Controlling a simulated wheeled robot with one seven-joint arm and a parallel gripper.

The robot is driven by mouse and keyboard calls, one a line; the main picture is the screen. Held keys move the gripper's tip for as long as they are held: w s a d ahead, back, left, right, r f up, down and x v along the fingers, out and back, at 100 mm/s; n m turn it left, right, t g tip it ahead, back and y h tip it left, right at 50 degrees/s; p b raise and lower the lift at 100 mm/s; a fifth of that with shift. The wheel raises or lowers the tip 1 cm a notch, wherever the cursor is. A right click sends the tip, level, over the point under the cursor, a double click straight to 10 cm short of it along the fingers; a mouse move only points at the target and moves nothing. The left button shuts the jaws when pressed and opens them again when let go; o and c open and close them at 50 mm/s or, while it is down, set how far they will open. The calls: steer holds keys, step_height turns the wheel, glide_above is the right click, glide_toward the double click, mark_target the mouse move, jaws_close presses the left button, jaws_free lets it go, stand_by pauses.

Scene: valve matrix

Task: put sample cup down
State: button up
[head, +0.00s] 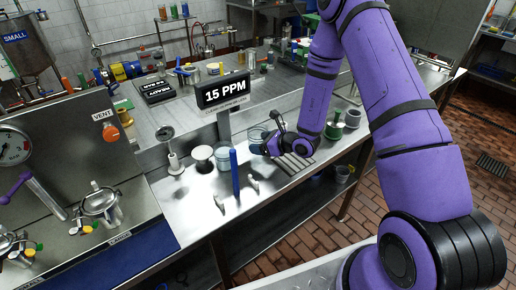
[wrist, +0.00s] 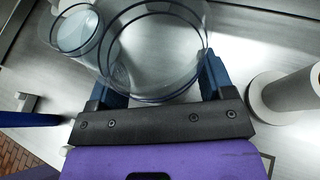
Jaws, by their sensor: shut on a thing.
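The sample cup (wrist: 155,50) is a clear, round, thin-rimmed cup between the two blue fingers of my gripper (wrist: 162,76) in the wrist view. The fingers are shut on its sides. In the head view the cup (head: 257,137) shows at the left of my gripper (head: 266,144), over the steel bench (head: 205,200). Whether its base touches the bench or hangs just above it I cannot tell. My wrist hides part of that spot.
Another clear vessel (head: 222,157) stands to the left, behind a blue upright post (head: 235,172). A white-topped cylinder (head: 203,156) stands beside it. Grey cylinders (head: 352,117) stand to the right. A "15 PPM" display (head: 226,92) rises behind.

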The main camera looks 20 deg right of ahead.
steer(key=shift+w+a+f, duration=0.1)
steer(key=shift+w+a, duration=0.2)
steer(key=shift+w, duration=0.5)
steer(key=shift+f, duration=1.75)
steer(key=shift+f, duration=0.15)
steer(key=o, duration=1.1)
steer(key=shift+c, duration=0.2)
